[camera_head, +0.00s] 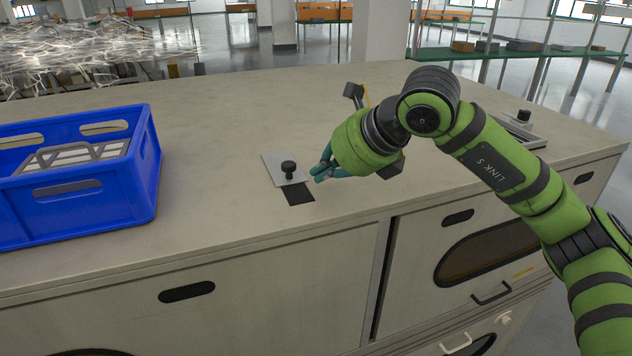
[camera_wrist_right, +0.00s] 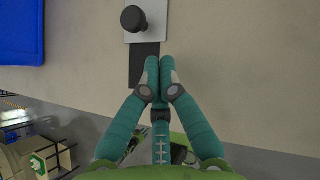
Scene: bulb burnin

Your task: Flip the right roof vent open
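A square frame with a dark knob (camera_head: 524,115) lies on the roof at the far right; my right arm partly hides it. Whether it is open cannot be told. A second vent, a flat grey plate (camera_head: 276,161) with a black knob (camera_head: 288,167), lies mid-roof with a dark opening (camera_head: 299,194) bare at its near edge. My right gripper (camera_head: 322,171) is just right of this plate, its teal fingers together and empty. In the wrist view the fingertips (camera_wrist_right: 160,62) are beside the dark opening (camera_wrist_right: 143,68), below the knob (camera_wrist_right: 133,18). My left gripper is out of view.
A blue crate (camera_head: 145,175) with a grey rack stands on the roof (camera_head: 210,110) at left. The roof between crate and plate is clear. The cabinet front (camera_head: 250,285) drops away at the near edge. Shelves (camera_head: 490,52) stand behind, at the right.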

